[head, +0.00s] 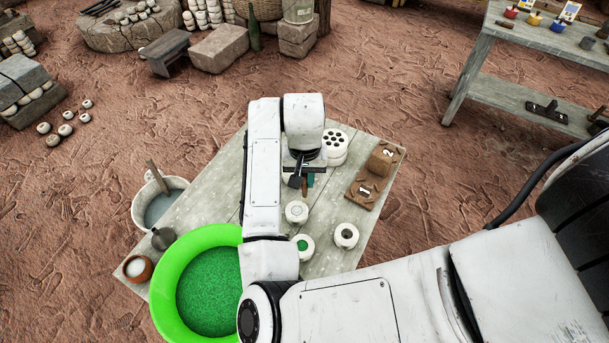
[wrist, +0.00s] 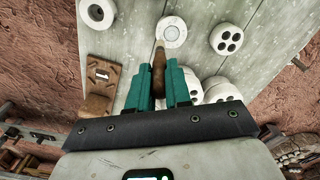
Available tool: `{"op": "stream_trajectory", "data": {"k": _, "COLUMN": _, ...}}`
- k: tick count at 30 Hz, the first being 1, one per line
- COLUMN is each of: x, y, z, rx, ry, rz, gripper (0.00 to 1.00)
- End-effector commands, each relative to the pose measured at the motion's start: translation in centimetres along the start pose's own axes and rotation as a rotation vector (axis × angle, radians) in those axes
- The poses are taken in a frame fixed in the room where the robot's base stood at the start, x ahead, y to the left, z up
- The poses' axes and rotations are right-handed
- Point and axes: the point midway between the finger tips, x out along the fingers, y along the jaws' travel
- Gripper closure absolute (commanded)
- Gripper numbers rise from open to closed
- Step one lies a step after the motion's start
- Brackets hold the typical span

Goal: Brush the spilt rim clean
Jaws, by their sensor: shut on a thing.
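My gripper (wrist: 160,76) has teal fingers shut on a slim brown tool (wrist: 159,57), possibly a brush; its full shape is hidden. In the wrist view the tool's tip points at a white round piece with a flat pale centre (wrist: 172,32) and overlaps its near edge; I cannot tell if they touch. In the head view my gripper (head: 309,180) is over the grey table, just above that white piece (head: 296,212) in the picture. A white cup with green filling (head: 302,247) stands nearer. I cannot make out spilt material on any rim.
A white holed pot (head: 346,236), a white holed stack (head: 335,150) and brown numbered blocks (head: 365,190) stand at the right.

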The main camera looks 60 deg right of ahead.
Motion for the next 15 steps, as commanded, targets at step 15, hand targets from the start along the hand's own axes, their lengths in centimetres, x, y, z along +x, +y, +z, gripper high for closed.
{"op": "stream_trajectory", "data": {"k": 15, "x": 4.5, "y": 0.0, "z": 0.0, "rx": -0.001, "ry": 0.001, "rz": 0.001, "gripper": 1.0}}
